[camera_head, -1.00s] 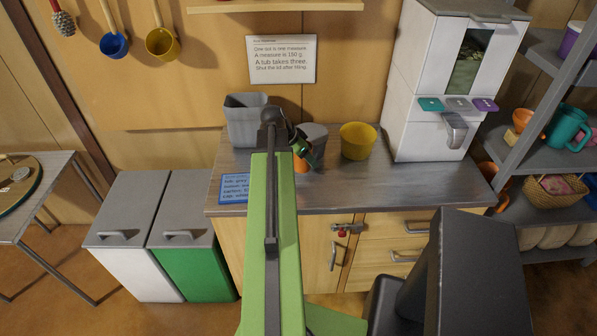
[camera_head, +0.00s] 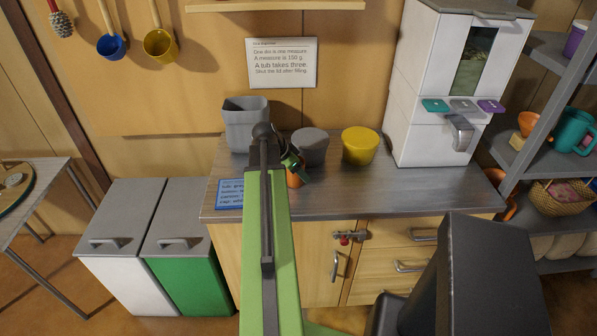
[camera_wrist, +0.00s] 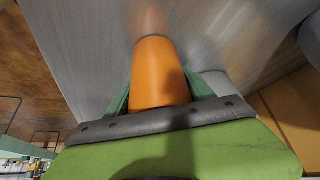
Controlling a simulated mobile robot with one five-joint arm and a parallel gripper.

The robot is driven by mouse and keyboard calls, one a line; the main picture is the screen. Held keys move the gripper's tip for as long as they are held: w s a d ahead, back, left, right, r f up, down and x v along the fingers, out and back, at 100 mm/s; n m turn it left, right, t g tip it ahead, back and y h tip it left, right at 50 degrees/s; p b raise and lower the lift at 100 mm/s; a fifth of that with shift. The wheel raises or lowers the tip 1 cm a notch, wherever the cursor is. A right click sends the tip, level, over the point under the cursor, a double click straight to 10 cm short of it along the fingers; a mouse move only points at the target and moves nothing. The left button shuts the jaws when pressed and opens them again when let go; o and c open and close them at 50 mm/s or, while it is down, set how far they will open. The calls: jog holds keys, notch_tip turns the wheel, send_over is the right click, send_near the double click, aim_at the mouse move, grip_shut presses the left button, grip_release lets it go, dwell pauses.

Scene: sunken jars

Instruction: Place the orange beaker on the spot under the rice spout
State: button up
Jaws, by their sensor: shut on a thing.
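The orange beaker (camera_head: 294,178) is at the end of my arm over the counter, partly hidden by my gripper in the head view. In the wrist view the orange beaker (camera_wrist: 157,72) sits between the green fingers of my gripper (camera_wrist: 160,95), which is shut on it. I cannot tell whether its base touches the counter. The white rice dispenser (camera_head: 432,85) stands at the right of the counter, well right of my gripper. Its grey spout (camera_head: 461,132) is on the lower front. The spot under it is not clearly visible.
A yellow tub (camera_head: 360,147), a grey tub (camera_head: 311,147) and a tall grey container (camera_head: 244,122) stand along the counter's back. A blue card (camera_head: 230,193) lies at the left. The counter front (camera_head: 380,195) between gripper and dispenser is clear. Shelves (camera_head: 540,105) stand at the right.

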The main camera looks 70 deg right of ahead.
jog(key=o, duration=1.4)
jog(key=shift+c, duration=0.2)
jog(key=shift+r+p, duration=0.3)
jog(key=shift+p, duration=0.15)
jog(key=p+v, duration=1)
jog(key=v, duration=0.1)
jog(key=shift+a+r, duration=0.2)
jog(key=shift+r, duration=0.05)
jog(key=shift+w, duration=0.1)
